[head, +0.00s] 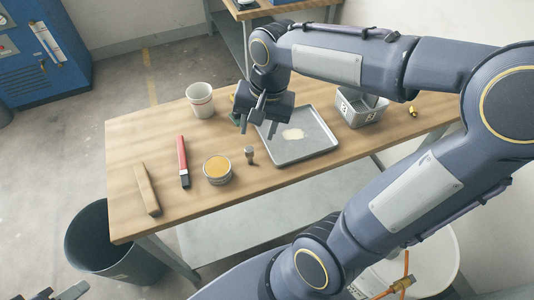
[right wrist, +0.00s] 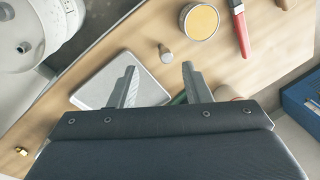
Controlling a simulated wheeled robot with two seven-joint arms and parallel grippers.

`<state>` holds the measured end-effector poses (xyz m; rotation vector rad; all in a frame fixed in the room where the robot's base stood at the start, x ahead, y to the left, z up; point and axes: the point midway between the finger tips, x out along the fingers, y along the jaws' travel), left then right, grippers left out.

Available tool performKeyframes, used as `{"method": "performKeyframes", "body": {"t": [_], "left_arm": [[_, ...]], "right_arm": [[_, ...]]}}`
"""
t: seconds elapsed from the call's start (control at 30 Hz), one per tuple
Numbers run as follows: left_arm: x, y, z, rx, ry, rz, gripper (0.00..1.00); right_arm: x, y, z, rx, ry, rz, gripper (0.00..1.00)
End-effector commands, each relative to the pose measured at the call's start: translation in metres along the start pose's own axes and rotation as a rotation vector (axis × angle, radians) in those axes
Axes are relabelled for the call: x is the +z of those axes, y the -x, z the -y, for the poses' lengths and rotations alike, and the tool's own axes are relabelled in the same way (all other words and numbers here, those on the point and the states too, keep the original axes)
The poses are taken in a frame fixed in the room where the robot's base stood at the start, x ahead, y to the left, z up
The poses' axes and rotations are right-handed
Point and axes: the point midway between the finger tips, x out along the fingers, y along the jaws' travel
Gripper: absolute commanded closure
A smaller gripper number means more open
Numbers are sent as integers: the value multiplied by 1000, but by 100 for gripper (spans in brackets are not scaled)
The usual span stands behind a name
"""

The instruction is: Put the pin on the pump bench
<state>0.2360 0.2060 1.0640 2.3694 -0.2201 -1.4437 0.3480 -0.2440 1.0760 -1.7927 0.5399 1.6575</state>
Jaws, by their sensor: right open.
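A small upright grey peg with a brownish lower part (head: 250,155), which looks like the pin, stands on the wooden bench (head: 200,130) left of the tray. It also shows in the right wrist view (right wrist: 166,54), just beyond the fingertips and apart from them. My right gripper (head: 252,112) is open and empty above the bench, near the tray's left edge; its spread fingers (right wrist: 158,69) show in the wrist view. Part of what seems my left gripper (head: 70,291) shows at the bottom left; its jaws are unclear. I cannot tell which bench is the pump bench.
A grey tray (head: 305,151), grey bin (head: 360,112), brass fitting (head: 413,111), cup (head: 200,100), orange-filled tin (head: 217,170), red-handled tool (head: 183,160) and wooden bar (head: 146,190) are on the bench. A green thing (right wrist: 180,98) is partly hidden behind the gripper. Another bench (head: 250,14) stands behind.

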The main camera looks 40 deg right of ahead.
Motion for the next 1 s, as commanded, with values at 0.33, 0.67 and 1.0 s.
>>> {"method": "performKeyframes", "body": {"t": [0.33,0.67,1.0], "left_arm": [[0,0,0,0,0,0,64],[0,0,0,0,0,0,64],[0,0,0,0,0,0,64]], "right_arm": [[95,3,-48,-324,515,-191,56],[108,-2,-50,-361,608,-244,56],[108,-2,-50,-360,607,-244,56]]}}
